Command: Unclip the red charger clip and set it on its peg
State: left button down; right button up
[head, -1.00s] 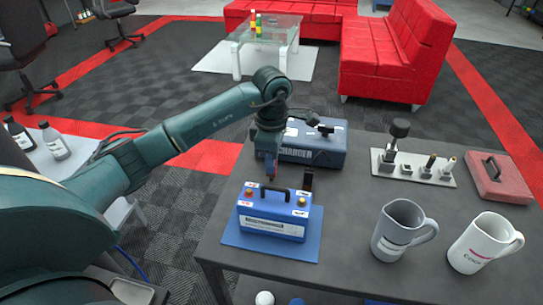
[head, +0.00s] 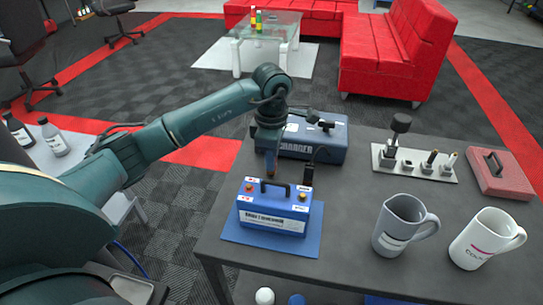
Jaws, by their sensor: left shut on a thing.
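My left gripper (head: 271,165) points down just above and behind the blue battery (head: 272,222). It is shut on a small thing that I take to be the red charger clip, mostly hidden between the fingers. The battery has a black handle and a terminal at each end of its top. A black clip (head: 308,175) stands at its back right, with a dark cable running up behind it. The blue-grey charger box (head: 328,148) is behind the gripper. A light peg plate (head: 431,173) with several short posts lies to the right. My right gripper is not in view.
The battery sits on a blue mat (head: 245,241). A grey mug (head: 396,228) and a white mug (head: 482,242) stand at the front right. A red case (head: 505,182) lies at the right edge. The dark table between mat and peg plate is clear.

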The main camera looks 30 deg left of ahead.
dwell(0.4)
pick_arm(q)
jog(key=shift+f+b, duration=0.25)
jog(key=shift+b, duration=0.05)
jog(key=shift+f+b, duration=0.5)
jog(key=shift+b, duration=0.05)
dwell(1.0)
jog(key=c, duration=1.3)
grip_release()
